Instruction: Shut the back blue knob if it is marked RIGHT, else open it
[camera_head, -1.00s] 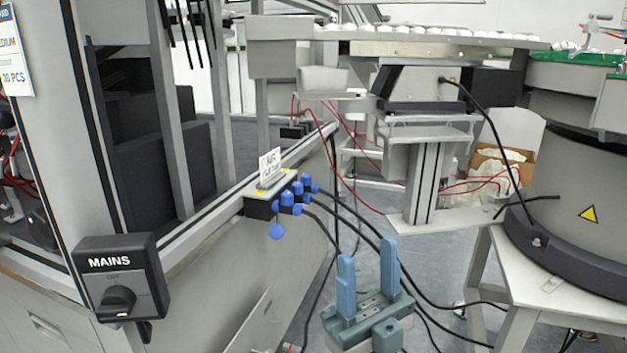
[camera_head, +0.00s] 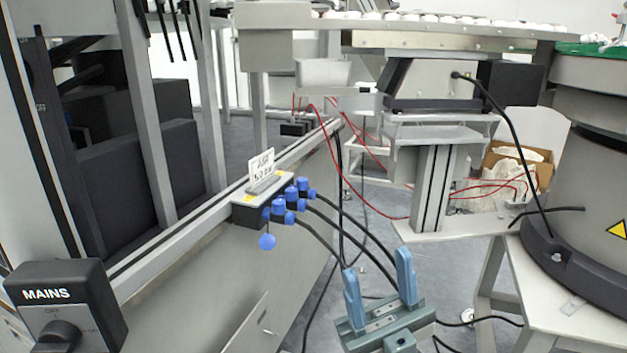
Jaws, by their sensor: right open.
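A small manifold block (camera_head: 235,207) with a grey top sits on the machine's side rail. Several blue knobs stand along its right side; the back one (camera_head: 303,184) is at the far end, near a black hose. A blue ball-shaped part (camera_head: 267,241) hangs below the front end. A white sign (camera_head: 262,168) stands on the block; its lettering is too small to read surely, and I cannot make out a RIGHT mark. My right gripper (camera_head: 379,284) is open and empty, its two blue fingers pointing up, right of and lower than the knobs. My left gripper is out of view.
A black MAINS switch box (camera_head: 92,300) stands at the lower left. Black hoses (camera_head: 350,225) run from the knobs down past my right gripper. A bowl feeder (camera_head: 585,190) on a grey stand is at the right.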

